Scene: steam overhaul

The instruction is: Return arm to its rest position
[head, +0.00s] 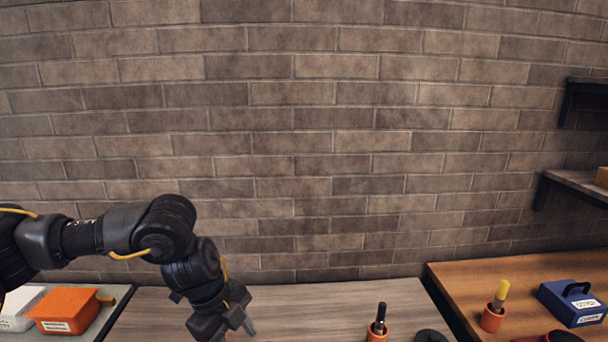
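My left arm comes in from the left and bends down over the wooden bench (300,300). My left gripper (238,326) points down near the bottom edge of the head view, above the bench's left part. One grey fingertip shows, and the rest of the fingers are hidden or cut off, so I cannot tell whether it is open or shut. A small reddish spot shows below it, too little to identify. My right gripper is not in view.
An orange box (64,308) and a white box (18,308) stand at left. An orange cup (376,336) holds a dark-handled tool. On the right bench, an orange cup (490,320) holds a yellow-handled tool beside a blue case (574,306). Shelves (578,184) jut out at right.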

